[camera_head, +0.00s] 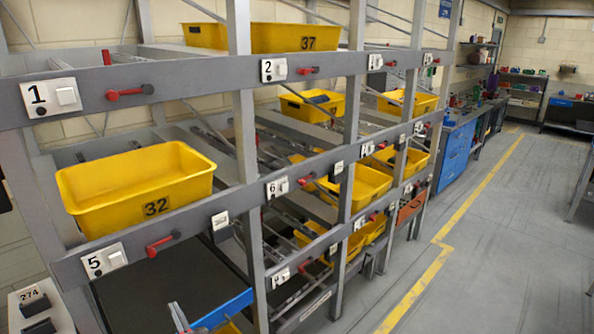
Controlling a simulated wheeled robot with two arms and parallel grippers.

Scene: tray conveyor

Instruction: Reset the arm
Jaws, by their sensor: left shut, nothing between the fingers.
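My left gripper (178,317) shows at the bottom edge, left of centre, in the head view. Only its narrow grey fingertips show; they are shut with nothing held. It is in front of the lower part of the rack, below the yellow tray 32 (140,188), and apart from it. The rest of that arm is cut off by the frame. My right gripper is out of view.
A grey rack (200,85) with numbered lanes and red levers holds several yellow trays, including tray 37 (262,38). A blue bar (222,309) lies close right of the gripper. A white unit labelled 274 (38,302) stands lower left. Open floor (500,240) lies right.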

